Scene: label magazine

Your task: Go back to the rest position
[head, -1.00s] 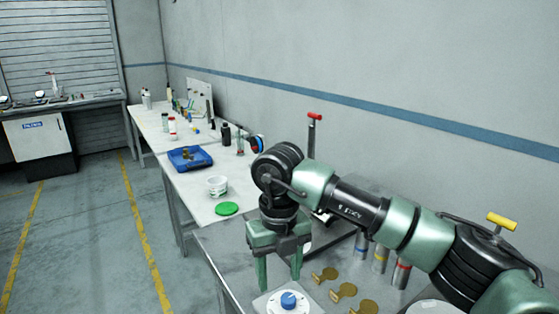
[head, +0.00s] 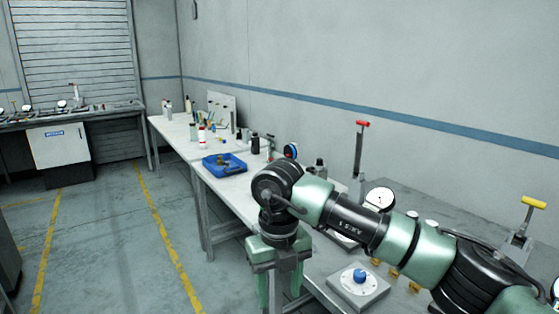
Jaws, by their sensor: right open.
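My right gripper (head: 279,300) hangs pointing down from my green and black right arm, which reaches in from the right. Its two green fingers are apart and nothing shows between them. It is in front of the near bench's left edge, left of a grey block with a blue knob (head: 360,276), and apart from it. The fingertips are close to the bottom of the picture. My left gripper is not in view.
A blue tray (head: 224,170) and several bottles stand on the long white bench behind the arm. A red-handled clamp (head: 361,126), a dial gauge (head: 380,199) and a yellow-handled clamp (head: 533,203) stand at the right. The floor (head: 115,240) at left is clear.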

